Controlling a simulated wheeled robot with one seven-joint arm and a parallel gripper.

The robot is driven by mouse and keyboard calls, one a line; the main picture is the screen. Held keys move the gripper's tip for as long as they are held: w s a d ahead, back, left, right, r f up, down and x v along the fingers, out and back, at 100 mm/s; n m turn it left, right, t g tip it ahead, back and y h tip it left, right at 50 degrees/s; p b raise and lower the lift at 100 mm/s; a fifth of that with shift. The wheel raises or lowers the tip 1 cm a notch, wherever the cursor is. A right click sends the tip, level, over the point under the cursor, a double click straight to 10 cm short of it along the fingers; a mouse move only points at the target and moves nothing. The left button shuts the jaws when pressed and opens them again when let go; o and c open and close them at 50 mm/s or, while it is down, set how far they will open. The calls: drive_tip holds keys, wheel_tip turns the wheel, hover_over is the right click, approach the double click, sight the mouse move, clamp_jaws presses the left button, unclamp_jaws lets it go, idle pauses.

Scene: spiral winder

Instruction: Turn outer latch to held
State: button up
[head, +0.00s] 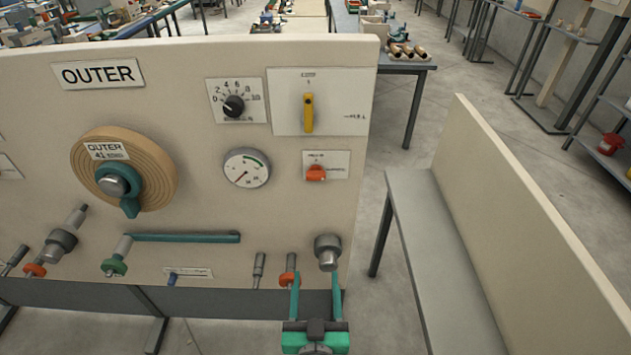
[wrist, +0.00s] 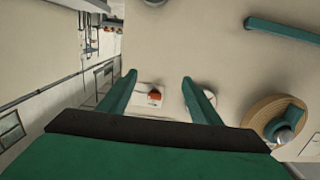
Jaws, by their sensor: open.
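A small orange knob (head: 316,173) sits on a white plate at the right of the OUTER panel (head: 200,80). It looks like the outer latch, but its labels are too small to read surely. In the wrist view the orange knob (wrist: 154,95) shows between my fingers, farther off on the panel face. My gripper (head: 316,281) is open and empty, in front of the panel's lower right edge and below the knob in the head view. Its two teal fingers also frame the wrist view (wrist: 159,79). Nothing is touching the knob.
Above the knob is a yellow lever (head: 308,112); left are a gauge (head: 247,168) and a wooden disc (head: 160,165). A teal bar (head: 185,237) and a grey cylindrical fitting (head: 328,252) stick out lower down. A grey bench (head: 435,260) stands at the right.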

drive_tip(key=t, duration=0.1)
approach(316, 178)
drive_tip(key=w, duration=0.9)
drive_tip(key=shift+w, duration=0.1)
drive_tip(key=c, duration=1)
